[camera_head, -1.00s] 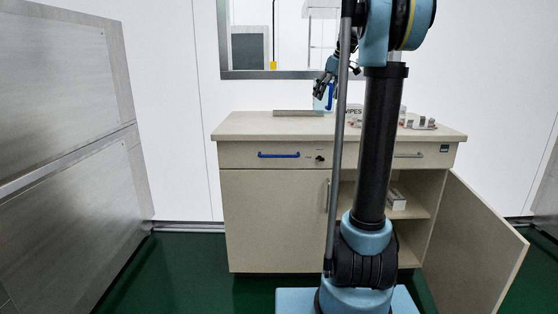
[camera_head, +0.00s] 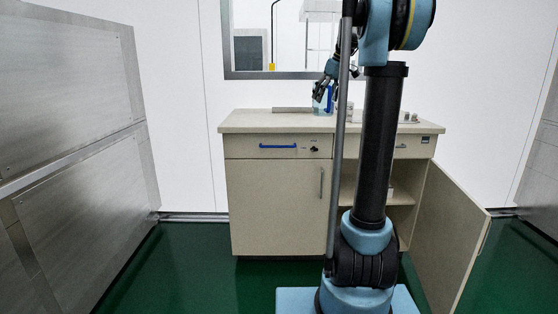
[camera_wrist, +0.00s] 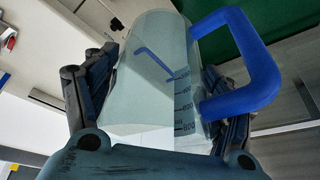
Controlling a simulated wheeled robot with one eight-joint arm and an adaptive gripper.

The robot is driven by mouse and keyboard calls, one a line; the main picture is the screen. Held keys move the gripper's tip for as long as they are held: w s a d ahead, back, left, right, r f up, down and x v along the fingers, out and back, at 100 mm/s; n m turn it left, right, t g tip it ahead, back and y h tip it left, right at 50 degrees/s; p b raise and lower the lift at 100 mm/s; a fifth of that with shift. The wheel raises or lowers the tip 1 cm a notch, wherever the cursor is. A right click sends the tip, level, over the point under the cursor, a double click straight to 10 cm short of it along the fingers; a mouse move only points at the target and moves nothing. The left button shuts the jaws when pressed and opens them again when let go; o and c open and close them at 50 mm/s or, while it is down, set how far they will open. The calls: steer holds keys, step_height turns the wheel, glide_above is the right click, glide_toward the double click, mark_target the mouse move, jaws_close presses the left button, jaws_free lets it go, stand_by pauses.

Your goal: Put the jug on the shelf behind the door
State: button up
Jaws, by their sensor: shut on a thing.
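The jug (camera_wrist: 145,85) is a clear measuring jug with a blue handle (camera_wrist: 262,70) and dark volume marks. It fills the middle of the wrist view, between the two fingers of my gripper (camera_wrist: 150,100), which is shut on it. In the head view the jug (camera_head: 322,105) shows small at the counter's back, with my gripper (camera_head: 323,92) at it; I cannot tell whether it touches the counter. The cabinet door (camera_head: 452,235) stands open at the right. The shelf (camera_head: 400,198) inside is partly hidden by my arm.
The cabinet (camera_head: 278,205) has a worktop (camera_head: 270,122) with several small items at its right. The left door is shut, and a drawer with a blue handle (camera_head: 278,146) is above it. Grey metal panels (camera_head: 70,130) stand at the left. Green floor (camera_head: 190,265) is free in front.

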mark_target(323, 104)
steer(key=shift+m, duration=0.3)
steer(key=w+f, duration=0.1)
steer(key=f, duration=0.2)
steer(key=w+f, duration=0.1)
steer(key=shift+w+a+f, duration=0.15)
steer(key=shift+w, duration=0.2)
steer(key=s+f+m+h, duration=0.1)
steer(key=s+f+m, duration=0.1)
steer(key=f, duration=2.2)
steer(key=s+f+m+t+h, duration=0.1)
steer(key=s+f+m, duration=0.2)
steer(key=f, duration=2.1)
steer(key=shift+s+a+m+h, duration=0.15)
steer(key=shift+a+m+h, duration=0.2)
steer(key=shift+m, duration=0.75)
steer(key=shift+d+f, duration=0.1)
